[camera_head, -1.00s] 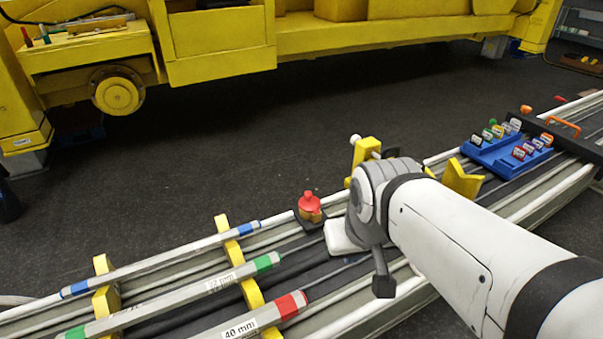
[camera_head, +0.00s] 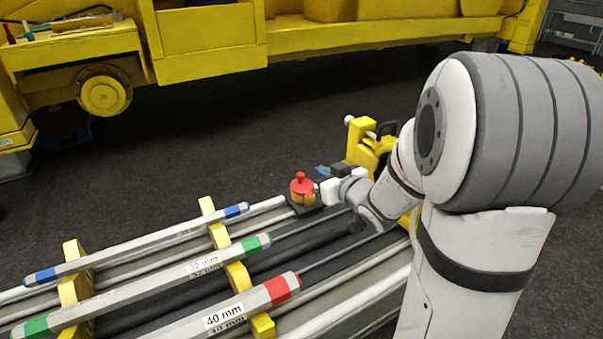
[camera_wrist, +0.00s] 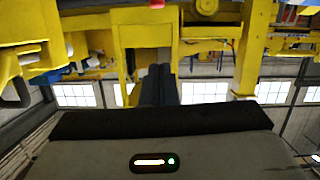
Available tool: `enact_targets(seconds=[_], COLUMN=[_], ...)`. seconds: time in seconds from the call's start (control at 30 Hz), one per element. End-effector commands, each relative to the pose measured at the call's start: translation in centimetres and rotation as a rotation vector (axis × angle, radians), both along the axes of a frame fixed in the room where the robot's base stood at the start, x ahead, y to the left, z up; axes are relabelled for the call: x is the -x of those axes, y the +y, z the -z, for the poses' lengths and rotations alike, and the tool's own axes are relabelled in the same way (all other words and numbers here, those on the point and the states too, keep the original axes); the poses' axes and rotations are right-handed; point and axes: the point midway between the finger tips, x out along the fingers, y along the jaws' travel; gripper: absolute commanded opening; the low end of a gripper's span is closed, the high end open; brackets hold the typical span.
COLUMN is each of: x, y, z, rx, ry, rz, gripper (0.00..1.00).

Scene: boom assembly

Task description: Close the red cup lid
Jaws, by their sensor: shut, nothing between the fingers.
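The red cup lid (camera_head: 301,179) sits at the top of a small orange cup (camera_head: 302,197) on a dark base, at the middle of the head view. Its knob points up. I cannot tell whether the lid is fully seated. My arm reaches in from the right, and its white and grey end is just right of the cup; whether it touches is unclear. In the wrist view my gripper (camera_wrist: 158,72) shows as dark fingers held together, with nothing between them. The cup is not clearly seen in that view.
Long rods with blue, green and red bands lie on yellow supports (camera_head: 237,275) at the lower left. A yellow fixture (camera_head: 366,148) stands behind my wrist. A large yellow machine (camera_head: 210,40) lines the back. Dark floor (camera_head: 240,120) between is clear.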

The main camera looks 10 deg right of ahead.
Motion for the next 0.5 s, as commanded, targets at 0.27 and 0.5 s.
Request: enact_targets(seconds=[0.27,0.5], x=[-3.1,-7.9], y=[1.1,2.6], z=[0.8,1.9], rx=[-0.009,-0.006], ry=[-0.005,-0.005], rz=[-0.011,-0.011], gripper=[0.0,0.0])
